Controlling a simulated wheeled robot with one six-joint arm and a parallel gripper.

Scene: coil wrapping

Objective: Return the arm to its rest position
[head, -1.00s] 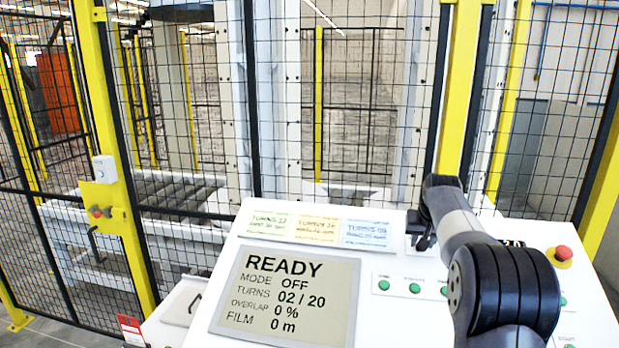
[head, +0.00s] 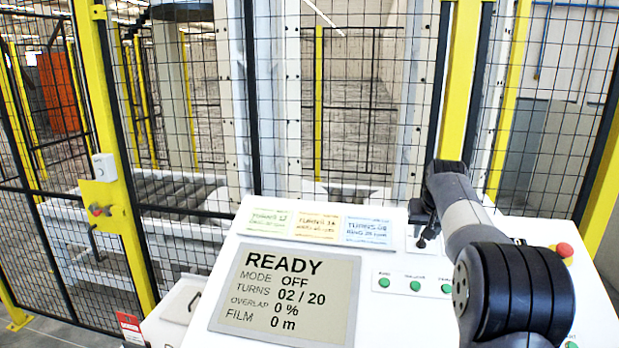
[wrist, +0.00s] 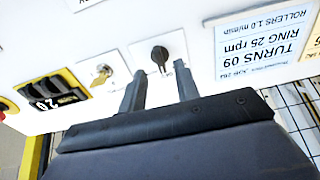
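My gripper (wrist: 158,84) is in the wrist view, its two grey fingers apart with nothing between them. It is near the white panel, just short of a black rotary knob (wrist: 160,55) on a square plate. I cannot tell any contact with the knob. In the head view my gripper (head: 424,222) is small and dark, over the panel right of the cards, at the end of my bent arm. The arm hides part of the panel's right side.
The console (head: 400,262) has a READY screen (head: 283,293), three cards, green buttons (head: 415,286) and a red stop button (head: 564,250). The wrist view also shows a key switch (wrist: 102,73) and a black counter (wrist: 60,98). Mesh fencing (head: 350,100) stands behind the console.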

